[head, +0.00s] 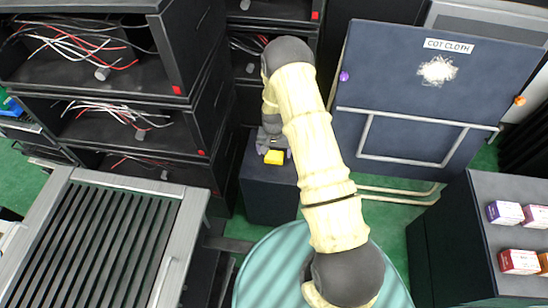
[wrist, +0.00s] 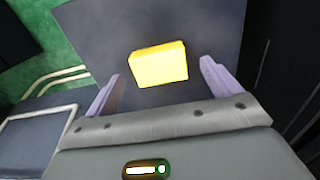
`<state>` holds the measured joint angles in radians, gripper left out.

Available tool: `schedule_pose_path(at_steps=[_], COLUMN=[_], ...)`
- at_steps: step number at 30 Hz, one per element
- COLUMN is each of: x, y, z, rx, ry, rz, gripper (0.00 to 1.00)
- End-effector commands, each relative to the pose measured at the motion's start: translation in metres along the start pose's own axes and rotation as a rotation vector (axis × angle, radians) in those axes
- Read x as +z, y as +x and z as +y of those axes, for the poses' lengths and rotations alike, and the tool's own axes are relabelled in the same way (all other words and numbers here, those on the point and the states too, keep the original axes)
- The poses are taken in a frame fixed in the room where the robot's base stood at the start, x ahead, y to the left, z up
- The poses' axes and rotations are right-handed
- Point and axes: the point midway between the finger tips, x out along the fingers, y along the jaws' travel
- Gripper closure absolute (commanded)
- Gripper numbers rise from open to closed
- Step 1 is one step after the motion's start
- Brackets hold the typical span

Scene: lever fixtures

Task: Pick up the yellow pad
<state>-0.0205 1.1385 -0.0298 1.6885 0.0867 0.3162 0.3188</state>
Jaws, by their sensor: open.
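The yellow pad (head: 274,157) is a small bright yellow block on top of a dark box-like stand (head: 265,195) in the middle of the head view. In the wrist view the yellow pad (wrist: 158,65) lies ahead of my gripper, between the lines of its two fingers. My gripper (wrist: 158,82) is open, with one pale purple finger on each side of the pad. I see no finger touching the pad. In the head view my gripper (head: 272,150) is partly hidden by my own arm, right at the stand.
Black shelves with red and white wires (head: 75,45) stand to the left of the stand. A dark blue board labelled "COT CLOTH" (head: 405,90) stands to the right. A cabinet with small boxes (head: 505,212) is at far right. A slatted grey unit (head: 85,240) is at front left.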

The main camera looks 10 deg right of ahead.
Motion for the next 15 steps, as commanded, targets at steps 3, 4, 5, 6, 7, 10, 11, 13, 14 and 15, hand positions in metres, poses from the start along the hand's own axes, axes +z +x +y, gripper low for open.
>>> schedule_pose_path(at_steps=[3,4,5,6,7,10,11,13,14,15], x=[0.000,0.000,0.000,0.000,0.000,-0.001,-0.001,-0.001,-0.001,0.000], y=[0.020,0.023,0.025,0.027,0.028,0.028,0.028,0.028,0.028,0.028], z=[0.001,0.001,0.001,0.001,0.001,0.001,0.001,0.001,0.001,0.001], rx=[0.000,0.000,0.000,0.000,0.000,0.000,-0.001,0.000,0.000,0.000], ry=[0.000,0.000,0.000,0.000,0.000,0.000,0.000,0.000,0.000,0.000], rz=[-0.001,-0.001,-0.001,-0.001,-0.001,0.000,0.000,0.000,0.000,0.000], gripper=[0.11,0.11,0.11,0.11,0.11,0.11,0.11,0.11,0.11,0.11])
